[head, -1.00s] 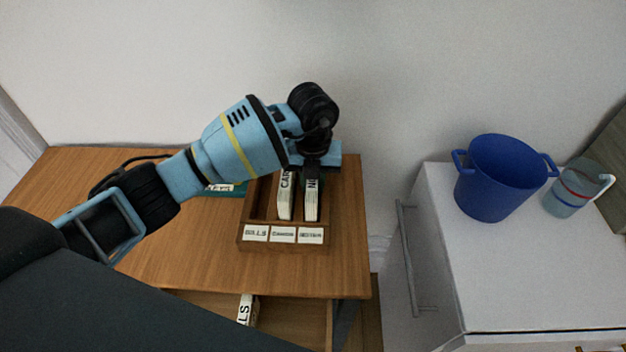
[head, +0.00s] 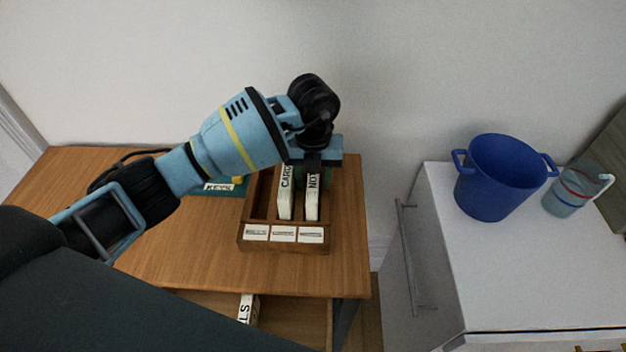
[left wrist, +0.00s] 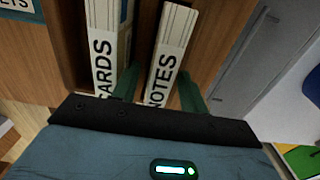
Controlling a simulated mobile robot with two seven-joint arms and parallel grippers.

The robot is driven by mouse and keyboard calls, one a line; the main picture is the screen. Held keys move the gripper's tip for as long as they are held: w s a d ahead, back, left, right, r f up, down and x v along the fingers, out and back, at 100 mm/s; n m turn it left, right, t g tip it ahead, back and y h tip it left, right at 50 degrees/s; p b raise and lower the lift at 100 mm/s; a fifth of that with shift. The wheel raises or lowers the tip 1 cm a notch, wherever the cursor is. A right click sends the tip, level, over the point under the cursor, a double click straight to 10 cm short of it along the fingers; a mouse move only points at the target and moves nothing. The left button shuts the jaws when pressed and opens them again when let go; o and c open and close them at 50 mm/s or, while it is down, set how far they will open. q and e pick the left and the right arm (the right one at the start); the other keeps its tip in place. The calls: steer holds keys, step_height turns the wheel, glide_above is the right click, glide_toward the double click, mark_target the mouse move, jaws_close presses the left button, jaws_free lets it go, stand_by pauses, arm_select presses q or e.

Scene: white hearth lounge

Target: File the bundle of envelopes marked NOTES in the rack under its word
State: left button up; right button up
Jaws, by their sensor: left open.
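The wooden rack (head: 243,238) stands on the desk, with three small word labels on its front that are too blurred to read now. The white NOTES bundle (head: 312,203) stands upright in the right-hand compartment; its word is clear in the left wrist view (left wrist: 166,62). The CARDS bundle (head: 285,200) stands in the middle compartment, also in the left wrist view (left wrist: 103,45). My left gripper (head: 318,172) is open above the rack. In the left wrist view its green fingers (left wrist: 160,88) are apart, one on each side of the NOTES bundle. My right gripper is out of view.
A teal thing with a white label (head: 219,187) lies left of the rack. Another white bundle (head: 247,308) shows in the open drawer below. A blue bucket (head: 497,180) and a clear jug (head: 572,195) stand on the white cabinet (head: 480,270) at right.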

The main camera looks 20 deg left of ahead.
arm_select(q)
step_height(320, 180, up, 11)
steer(key=shift+f, duration=0.2)
stand_by(0.6)
